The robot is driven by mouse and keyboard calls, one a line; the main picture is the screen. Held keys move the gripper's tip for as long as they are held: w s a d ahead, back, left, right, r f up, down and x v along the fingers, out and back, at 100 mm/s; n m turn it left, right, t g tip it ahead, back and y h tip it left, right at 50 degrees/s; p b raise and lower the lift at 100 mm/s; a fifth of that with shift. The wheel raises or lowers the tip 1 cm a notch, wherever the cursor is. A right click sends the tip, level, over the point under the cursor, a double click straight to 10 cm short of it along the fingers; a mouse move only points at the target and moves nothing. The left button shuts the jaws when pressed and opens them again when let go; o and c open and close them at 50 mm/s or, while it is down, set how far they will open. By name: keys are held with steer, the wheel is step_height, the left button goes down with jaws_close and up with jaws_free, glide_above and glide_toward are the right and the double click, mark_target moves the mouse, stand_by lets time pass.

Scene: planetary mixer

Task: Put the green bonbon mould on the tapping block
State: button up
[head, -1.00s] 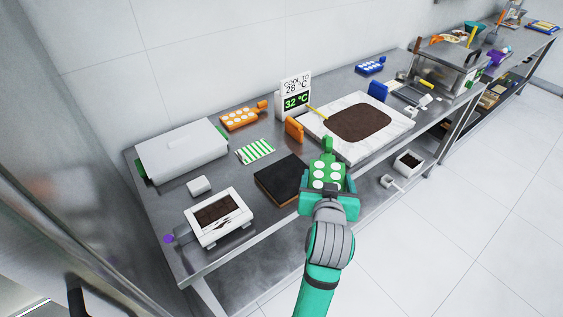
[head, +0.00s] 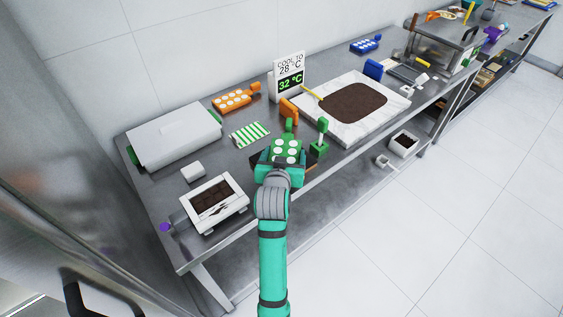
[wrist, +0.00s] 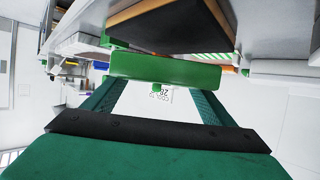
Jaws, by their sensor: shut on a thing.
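The green bonbon mould (head: 287,150), with white round cavities facing up, is held in my gripper (head: 280,167). In the wrist view the mould (wrist: 165,70) shows as a green bar between the fingers of my gripper (wrist: 155,95). The tapping block (head: 311,161), dark-topped with a wooden edge, is mostly hidden behind the mould and gripper in the head view. In the wrist view the block (wrist: 165,25) is close to the mould at the top of the picture. I cannot tell whether they touch.
A green scraper (head: 319,138) stands just right of the mould. A chocolate-filled white tray (head: 213,204) is to the left. An orange mould (head: 232,101) is farther back.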

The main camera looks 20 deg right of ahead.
steer(key=shift+w+a+f, duration=0.2)
steer(key=shift+w+f, duration=0.2)
steer(key=shift+f, duration=0.1)
steer(key=shift+w+a+f, duration=0.1)
steer(key=shift+w+f, duration=0.05)
steer(key=shift+f, duration=1.55)
steer(key=shift+f, duration=0.1)
steer(key=o, duration=1.2)
steer(key=v, duration=1.2)
